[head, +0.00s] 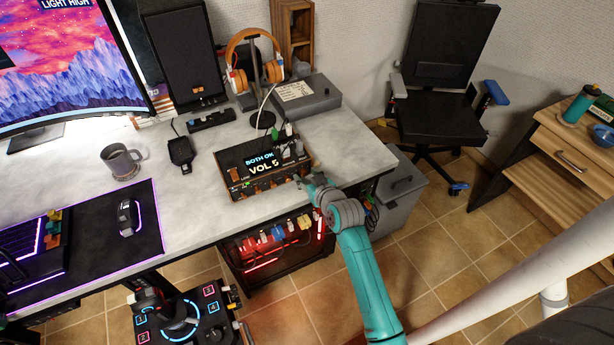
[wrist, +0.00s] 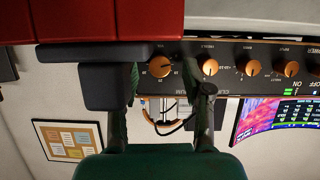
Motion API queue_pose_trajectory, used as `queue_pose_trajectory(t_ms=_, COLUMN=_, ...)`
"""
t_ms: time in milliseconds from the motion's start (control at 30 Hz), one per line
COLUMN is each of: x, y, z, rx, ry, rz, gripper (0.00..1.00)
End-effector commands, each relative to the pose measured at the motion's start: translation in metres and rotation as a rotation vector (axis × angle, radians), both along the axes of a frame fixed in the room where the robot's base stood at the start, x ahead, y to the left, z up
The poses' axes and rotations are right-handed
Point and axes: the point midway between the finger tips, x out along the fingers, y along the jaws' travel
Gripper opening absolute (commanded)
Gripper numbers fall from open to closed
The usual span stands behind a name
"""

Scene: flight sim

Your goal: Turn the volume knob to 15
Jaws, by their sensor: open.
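The amplifier box (head: 262,172) stands on the desk near its front edge, and its screen reads "BOTH OK" and "VOL 5". In the wrist view its front panel (wrist: 236,80) appears upside down with a row of orange knobs. The end knob (wrist: 160,67), with small marks around it, sits between my fingers; I cannot read a name on it. My gripper (wrist: 162,85) is open around this knob, with a gap visible on both sides. In the head view my gripper (head: 315,187) is at the box's right front corner and hides that part of the panel.
Plugs and cables (head: 288,140) stand on top of the box. Headphones on a stand (head: 256,75), a speaker (head: 182,55) and a grey case (head: 305,98) are behind it. A mug (head: 122,162) is to the left.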

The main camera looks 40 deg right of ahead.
Motion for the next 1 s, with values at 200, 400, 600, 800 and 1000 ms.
queue_pose_trajectory(t_ms=200, x=0.0046, y=-0.0012, z=-0.0018, rx=0.0, ry=0.0, rz=0.0, gripper=0.49)
queue_pose_trajectory(t_ms=400, x=0.0044, y=-0.0012, z=-0.0017, rx=0.0, ry=0.0, rz=0.0, gripper=0.37)
queue_pose_trajectory(t_ms=600, x=0.0043, y=-0.0011, z=-0.0016, rx=0.0, ry=0.0, rz=0.0, gripper=0.0)
queue_pose_trajectory(t_ms=800, x=0.0038, y=-0.0023, z=-0.0019, rx=0.034, ry=-0.009, rz=-0.002, gripper=0.0)
queue_pose_trajectory(t_ms=1000, x=0.0034, y=-0.0042, z=-0.0018, rx=0.173, ry=-0.048, rz=-0.002, gripper=0.0)
